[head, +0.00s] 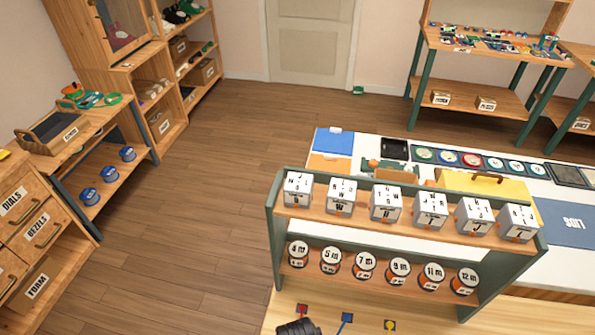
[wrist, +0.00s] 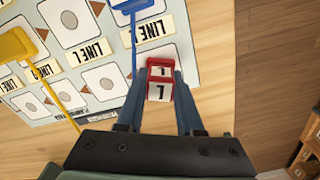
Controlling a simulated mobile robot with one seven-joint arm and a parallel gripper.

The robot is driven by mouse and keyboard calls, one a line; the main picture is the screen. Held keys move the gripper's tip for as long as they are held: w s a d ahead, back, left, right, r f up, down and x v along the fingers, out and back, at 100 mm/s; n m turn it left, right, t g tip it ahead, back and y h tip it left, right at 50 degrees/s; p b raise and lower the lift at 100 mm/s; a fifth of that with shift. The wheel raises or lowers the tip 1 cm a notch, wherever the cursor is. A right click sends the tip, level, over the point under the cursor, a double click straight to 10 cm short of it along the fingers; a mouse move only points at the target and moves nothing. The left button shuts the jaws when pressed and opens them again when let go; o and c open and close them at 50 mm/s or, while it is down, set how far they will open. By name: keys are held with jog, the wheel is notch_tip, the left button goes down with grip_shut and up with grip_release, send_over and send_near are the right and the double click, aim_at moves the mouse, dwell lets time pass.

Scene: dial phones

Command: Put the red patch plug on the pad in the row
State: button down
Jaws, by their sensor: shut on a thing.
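The red patch plug (wrist: 160,72) is a small red-framed block with white marked faces. My gripper (wrist: 160,85) is shut on it, with a blue finger at either side. In the wrist view the plug overlaps a white pad (wrist: 146,58) on a pale board, beside a "LINE" label (wrist: 150,30). I cannot tell whether the plug touches the board. Other pads with grey circles (wrist: 70,20) lie to the left. In the head view my gripper (head: 298,326) is a dark shape at the bottom edge, close to a red piece (head: 302,309).
A blue piece (wrist: 133,5) and a yellow piece (wrist: 16,44), both with long thin stems, stand near the plug. A two-tier rack (head: 405,243) of marked boxes and round tins stands beyond my gripper. Bare wood (wrist: 212,50) lies right of the board.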

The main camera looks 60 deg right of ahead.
jog(key=shift+f, duration=0.1)
jog(key=c, duration=0.5)
grip_release()
jog(key=shift+c, duration=0.2)
notch_tip(320, 180, up, 12)
